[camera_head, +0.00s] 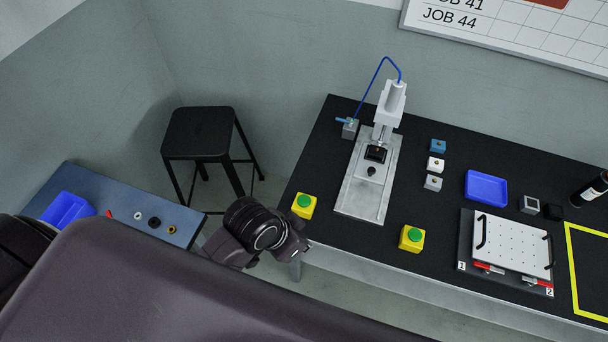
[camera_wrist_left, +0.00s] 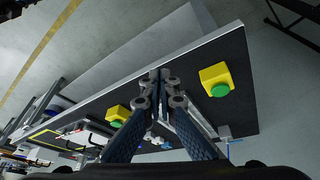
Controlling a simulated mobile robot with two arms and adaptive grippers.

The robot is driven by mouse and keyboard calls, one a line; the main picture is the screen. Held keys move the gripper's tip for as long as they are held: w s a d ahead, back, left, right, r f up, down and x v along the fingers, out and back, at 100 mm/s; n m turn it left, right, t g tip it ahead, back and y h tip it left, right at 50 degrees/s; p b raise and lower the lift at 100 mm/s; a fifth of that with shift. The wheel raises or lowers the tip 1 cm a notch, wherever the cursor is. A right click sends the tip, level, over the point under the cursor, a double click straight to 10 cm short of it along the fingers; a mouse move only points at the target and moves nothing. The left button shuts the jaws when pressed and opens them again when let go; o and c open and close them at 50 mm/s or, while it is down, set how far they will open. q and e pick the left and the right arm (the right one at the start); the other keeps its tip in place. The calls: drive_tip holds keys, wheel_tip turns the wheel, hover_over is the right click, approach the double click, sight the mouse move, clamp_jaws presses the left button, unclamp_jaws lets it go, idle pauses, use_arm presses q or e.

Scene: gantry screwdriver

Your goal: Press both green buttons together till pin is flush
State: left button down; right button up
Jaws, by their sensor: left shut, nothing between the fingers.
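Two yellow boxes with green tops sit near the front edge of the black bench: the left green button (camera_head: 304,200) and the right green button (camera_head: 415,234). In the left wrist view the left one (camera_wrist_left: 220,89) is right of my fingers, and the right one (camera_wrist_left: 116,124) is left of them. The press (camera_head: 389,105) stands on a grey plate behind and between them, over a small black block (camera_head: 376,154). The pin cannot be made out. My left gripper (camera_wrist_left: 160,76) is shut and empty, apart from both buttons; my arm hides its fingers in the head view. My right gripper is not in view.
A blue tray (camera_head: 487,188), small blocks and a white perforated plate (camera_head: 507,245) lie right of the press. A black stool (camera_head: 200,134) stands left of the bench. A blue side table (camera_head: 100,188) with small parts is at far left. The bench between the buttons is mostly clear.

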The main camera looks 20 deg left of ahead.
use_arm(q)
drive_tip(key=w+d+r+m+h, duration=0.1)
drive_tip(key=w+d+r+m, duration=0.25)
drive_tip(key=d, duration=0.25)
drive_tip(key=m+g+y, duration=0.4)
drive_tip(key=m, duration=0.5)
approach(304, 200)
drive_tip(key=shift+n, duration=0.25)
wheel_tip(304, 200, down, 6)
drive_tip(key=b, duration=0.6)
drive_tip(key=shift+s+a+r, duration=0.15)
drive_tip(key=shift+r, duration=0.05)
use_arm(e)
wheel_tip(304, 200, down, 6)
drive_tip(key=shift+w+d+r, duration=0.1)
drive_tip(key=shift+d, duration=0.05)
use_arm(q)
drive_tip(key=shift+r, duration=0.1)
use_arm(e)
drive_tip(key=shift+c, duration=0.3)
